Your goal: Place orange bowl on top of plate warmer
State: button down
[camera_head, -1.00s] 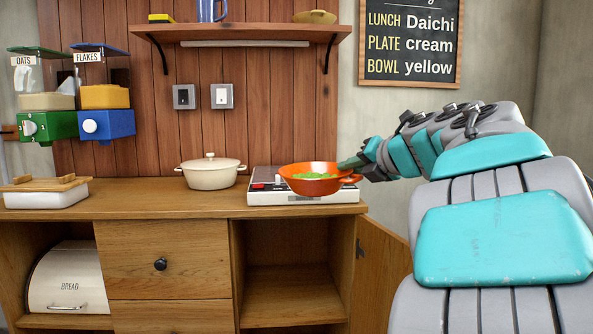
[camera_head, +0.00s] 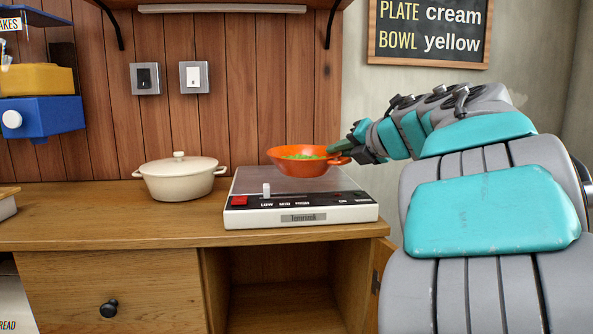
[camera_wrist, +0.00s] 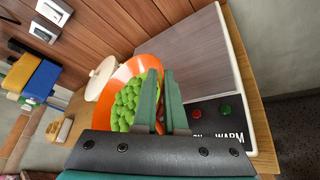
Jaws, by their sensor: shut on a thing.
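The orange bowl (camera_head: 300,163) holds several green round pieces; it also shows in the wrist view (camera_wrist: 150,62). My gripper (camera_head: 340,152) is shut on the bowl's right side, by its rim or handle. In the wrist view my gripper's dark green fingers (camera_wrist: 160,85) hide part of the rim. The plate warmer (camera_head: 300,212) is a white, flat unit with a grey-brown top, a red switch and a slider on its front. The bowl looks level in front of the warmer's back right part; whether it touches the top cannot be told. The warmer's top (camera_wrist: 195,50) lies beside it in the wrist view.
A cream lidded pot (camera_head: 180,180) stands on the wooden counter (camera_head: 110,225) left of the warmer. A shelf (camera_head: 240,3) hangs above, and a blue dispenser (camera_head: 45,118) is at the left. Below the warmer is an open cupboard with its door (camera_head: 383,265) ajar.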

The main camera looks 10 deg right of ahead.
jog(key=w, duration=0.5)
jog(key=w+f+p, duration=0.1)
jog(key=w, duration=0.4)
jog(key=w+a+p, duration=0.1)
jog(key=w, duration=0.4)
jog(key=shift+w+f, duration=0.15)
jog(key=shift+w, duration=0.15)
jog(key=shift+w+f, duration=0.1)
jog(key=shift+f, duration=1.7)
jog(key=shift+f+b, duration=0.15)
jog(key=shift+b, duration=0.2)
jog(key=c, duration=1)
grip_release()
jog(key=shift+s+d, duration=0.15)
jog(key=shift+s, duration=0.05)
jog(key=v, duration=1.1)
jog(key=shift+s+d+r+b, duration=0.1)
jog(key=shift+s+r+b, duration=0.2)
jog(key=shift+s+b, duration=0.1)
